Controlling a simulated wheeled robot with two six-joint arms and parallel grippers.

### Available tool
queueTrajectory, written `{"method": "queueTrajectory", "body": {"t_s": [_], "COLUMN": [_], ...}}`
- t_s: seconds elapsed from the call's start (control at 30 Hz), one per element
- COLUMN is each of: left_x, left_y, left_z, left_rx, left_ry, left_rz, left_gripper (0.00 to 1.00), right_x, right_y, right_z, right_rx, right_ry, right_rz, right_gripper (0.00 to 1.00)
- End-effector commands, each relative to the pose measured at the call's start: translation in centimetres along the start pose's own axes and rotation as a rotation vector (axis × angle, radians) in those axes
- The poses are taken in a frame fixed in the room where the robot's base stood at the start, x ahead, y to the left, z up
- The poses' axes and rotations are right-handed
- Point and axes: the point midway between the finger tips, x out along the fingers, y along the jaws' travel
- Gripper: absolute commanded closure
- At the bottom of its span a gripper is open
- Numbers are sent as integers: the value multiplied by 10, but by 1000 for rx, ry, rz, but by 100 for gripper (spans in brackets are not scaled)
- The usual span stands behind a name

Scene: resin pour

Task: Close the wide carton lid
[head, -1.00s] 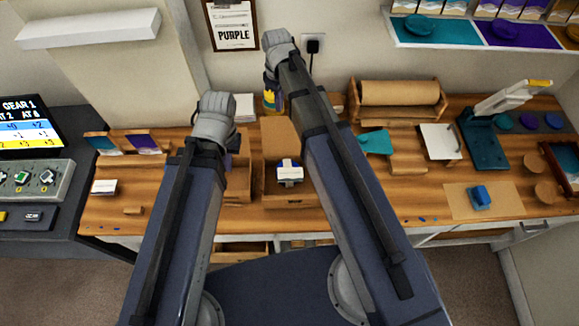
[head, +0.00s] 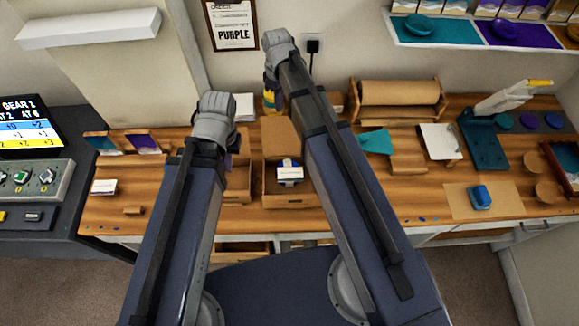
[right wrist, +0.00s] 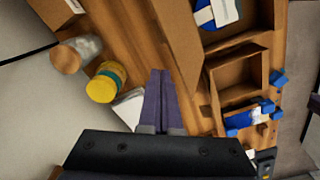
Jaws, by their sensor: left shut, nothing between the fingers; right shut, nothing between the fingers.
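The wide carton (head: 269,189) is a brown open box in the middle of the bench. Its lid (head: 280,133) stands raised at the back, and it shows as a brown panel (right wrist: 176,45) in the right wrist view. A blue and white item (head: 289,172) sits inside. My left gripper (head: 233,143) is mostly hidden by its arm, left of the carton. My right gripper (right wrist: 160,75) shows two purple fingers together, empty, beside the lid panel in the picture. Whether they touch it I cannot tell.
A smaller open box (head: 238,190) stands left of the carton. A yellow-lidded jar (right wrist: 105,82) and white paper (right wrist: 128,108) are near the wall. A roll holder (head: 398,98) and teal stand (head: 484,140) are to the right.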

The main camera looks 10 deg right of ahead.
Motion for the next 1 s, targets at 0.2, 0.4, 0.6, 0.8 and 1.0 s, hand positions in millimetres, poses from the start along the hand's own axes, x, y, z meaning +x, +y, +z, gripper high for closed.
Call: {"method": "queueTrajectory", "body": {"t_s": [0.2, 0.4, 0.6, 0.8, 1.0], "left_x": [17, 32, 47, 62, 64], "left_y": [2, 3, 4, 6, 6], "left_z": [-1, -2, -3, -4, -4], "left_rx": [0, -1, -2, -2, -2], "left_ry": [0, 0, 0, 0, 0], "left_rz": [0, 0, 0, 0, 0], "left_gripper": [100, 100, 100, 100, 100], "right_x": [17, 32, 48, 62, 64], "right_y": [0, 0, 0, 0, 0], "right_z": [0, 0, 0, 0, 0], "right_rx": [0, 0, 0, 0, 0], "right_ry": [0, 0, 0, 0, 0], "right_rz": [0, 0, 0, 0, 0], "right_gripper": [100, 100, 100, 100, 100]}}
